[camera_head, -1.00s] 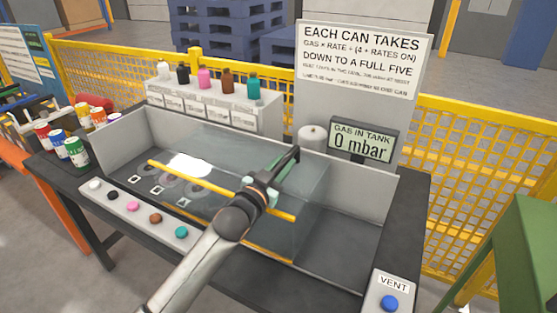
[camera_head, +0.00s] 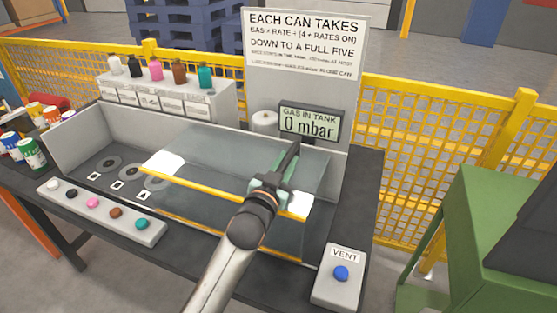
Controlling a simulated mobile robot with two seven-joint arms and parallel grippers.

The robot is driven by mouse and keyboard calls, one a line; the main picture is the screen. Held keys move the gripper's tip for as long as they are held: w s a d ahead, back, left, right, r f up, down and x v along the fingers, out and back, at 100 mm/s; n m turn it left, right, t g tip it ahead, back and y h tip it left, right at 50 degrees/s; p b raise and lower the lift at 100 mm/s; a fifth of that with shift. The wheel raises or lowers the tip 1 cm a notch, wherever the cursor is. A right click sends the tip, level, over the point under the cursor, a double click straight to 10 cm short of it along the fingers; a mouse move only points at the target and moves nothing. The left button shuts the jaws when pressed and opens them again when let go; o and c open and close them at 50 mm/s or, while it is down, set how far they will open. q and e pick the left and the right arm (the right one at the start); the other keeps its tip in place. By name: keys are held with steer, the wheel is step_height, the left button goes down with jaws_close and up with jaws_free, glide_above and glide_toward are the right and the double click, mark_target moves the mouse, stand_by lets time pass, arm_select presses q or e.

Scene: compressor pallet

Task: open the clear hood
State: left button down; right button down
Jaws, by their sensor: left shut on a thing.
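The clear hood (camera_head: 225,160) has yellow edge strips and covers the middle and right part of a grey open-topped box (camera_head: 75,145). Round dark discs lie on the box floor at the left. Two of them are clear of the hood and a third lies at its left edge. My left gripper (camera_head: 278,185), with teal parts, is at the right part of the hood's top. It is shut on a dark bar (camera_head: 291,158) there, which looks like the hood's handle. My own wrist hides part of the front yellow strip. My right gripper is not in view.
A strip of coloured buttons (camera_head: 100,210) runs along the table front. A vent box with a blue button (camera_head: 341,273) stands front right. A display (camera_head: 310,123) reads 0 mbar. Bottles stand on a rack (camera_head: 165,100) behind. A green stand (camera_head: 500,230) is at the right.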

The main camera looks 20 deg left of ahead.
arm_select(q)
steer(key=shift+d, duration=0.15)
steer(key=c, duration=0.8)
jaws_free()
steer(key=shift+o, duration=0.2)
steer(key=shift+s, duration=0.1)
steer(key=shift+s+p, duration=0.3)
steer(key=s+a+p, duration=0.1)
steer(key=s+p, duration=0.3)
steer(key=s, duration=0.7)
steer(key=shift+s, duration=0.35)
